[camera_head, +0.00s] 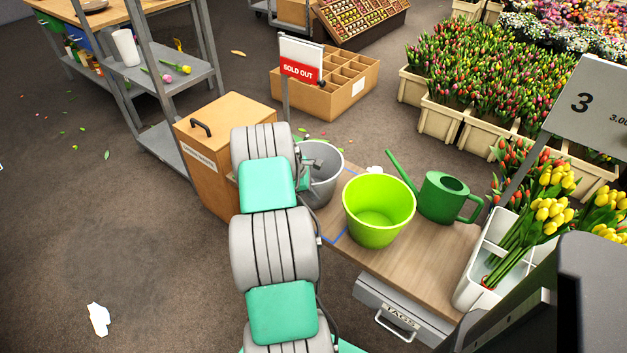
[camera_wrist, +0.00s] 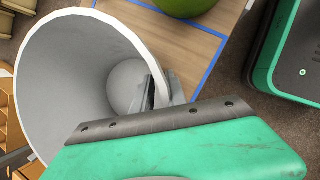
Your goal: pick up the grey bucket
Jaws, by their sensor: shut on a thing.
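The grey bucket (camera_head: 328,186) is upright at the left end of the wooden table (camera_head: 424,257), partly hidden behind my arm in the head view. In the wrist view the bucket (camera_wrist: 60,85) is large and I look into its empty inside. My gripper (camera_wrist: 156,92) is shut on the bucket's wall at the rim, with one finger inside the bucket. In the head view my arm hides most of the gripper. I cannot tell whether the bucket's base touches the table.
A lime green bucket (camera_head: 378,211) stands just right of the grey one, with a green watering can (camera_head: 446,198) beyond it. A brown box with a handle (camera_head: 208,165) is at left. A "SOLD OUT" sign (camera_head: 301,72) rises behind. Blue tape (camera_wrist: 212,62) marks the tabletop.

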